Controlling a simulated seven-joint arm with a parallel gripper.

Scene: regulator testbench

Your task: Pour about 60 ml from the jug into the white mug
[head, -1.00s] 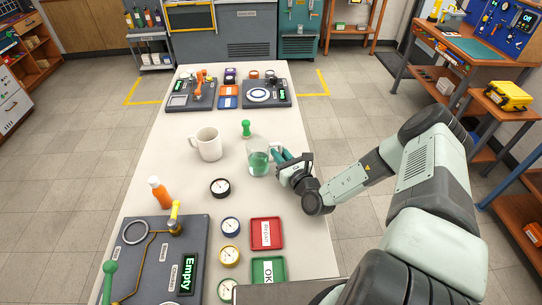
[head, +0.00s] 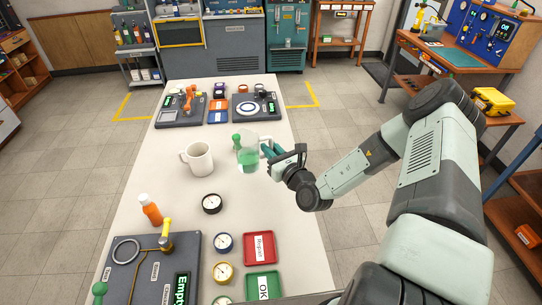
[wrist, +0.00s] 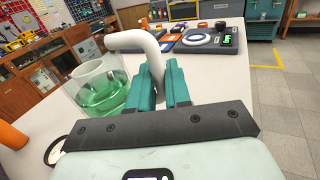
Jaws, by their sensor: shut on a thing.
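The jug (head: 248,160) is clear and holds green liquid. It appears raised above the table, roughly upright, to the right of the white mug. My gripper (head: 267,151) is shut on the jug's handle from the right. In the wrist view, the teal fingers (wrist: 164,90) close around the pale handle, and the jug (wrist: 92,92) with its green liquid is to their left. The white mug (head: 199,160) stands upright on the table, handle to the left. Its inside is too small to read.
A green knobbed piece (head: 237,139) stands just behind the jug. A black gauge (head: 211,203) and an orange bottle (head: 150,209) are nearer the front. Red (head: 260,260) and green (head: 263,285) trays lie front right. The table between mug and jug is clear.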

